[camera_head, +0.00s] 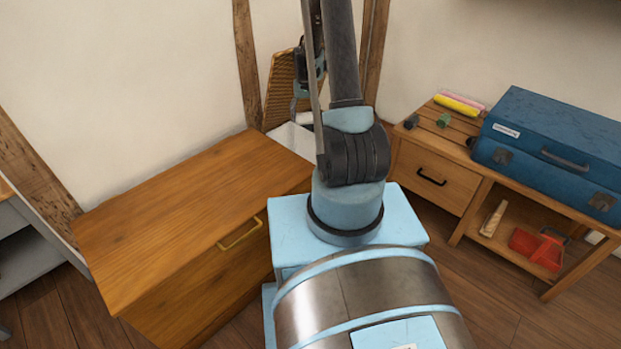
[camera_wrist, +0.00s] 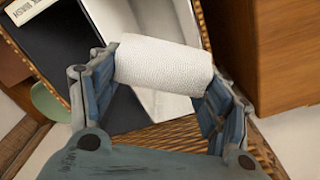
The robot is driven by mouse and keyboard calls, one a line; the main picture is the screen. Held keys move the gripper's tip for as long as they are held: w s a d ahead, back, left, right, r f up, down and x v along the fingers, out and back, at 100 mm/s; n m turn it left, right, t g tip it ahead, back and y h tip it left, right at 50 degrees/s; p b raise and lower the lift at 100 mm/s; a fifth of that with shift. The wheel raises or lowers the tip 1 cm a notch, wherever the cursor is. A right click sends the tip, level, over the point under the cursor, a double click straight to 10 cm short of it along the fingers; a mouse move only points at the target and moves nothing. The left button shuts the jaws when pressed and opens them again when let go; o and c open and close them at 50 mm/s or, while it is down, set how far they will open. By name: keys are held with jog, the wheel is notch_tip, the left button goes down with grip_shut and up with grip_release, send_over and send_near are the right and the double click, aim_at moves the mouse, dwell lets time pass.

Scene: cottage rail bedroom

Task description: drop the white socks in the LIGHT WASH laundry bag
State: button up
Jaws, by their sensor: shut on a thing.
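My gripper (camera_wrist: 164,80) is shut on a white, textured roll (camera_wrist: 165,68), the white socks by its look. The roll lies across between the two fingers. Below it in the wrist view is a wicker hamper (camera_wrist: 165,135) with a dark-lined part (camera_wrist: 118,105) and a white-lined part (camera_wrist: 140,18). The roll covers part of both linings and seems to be above the opening. A label (camera_wrist: 28,10) at the upper left shows part of the word WASH, upside down. In the head view, the hamper (camera_head: 280,88) is mostly hidden behind my arm.
A wooden chest (camera_head: 190,210) stands left of my arm. At the right, a low wooden bench (camera_head: 432,178) carries a blue case (camera_head: 550,150), with a red dustpan (camera_head: 537,247) on its shelf. Timber posts (camera_head: 246,60) and a wall stand close around the hamper.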

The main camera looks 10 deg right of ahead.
jog(key=shift+w+d+f, duration=0.1)
jog(key=shift+w+d, duration=0.1)
jog(key=shift+d, duration=0.2)
jog(key=w+f, duration=0.4)
jog(key=f, duration=0.5)
jog(key=shift+w+f, duration=0.1)
jog(key=o, duration=1.1)
notch_tip(320, 180, up, 8)
dwell(0.4)
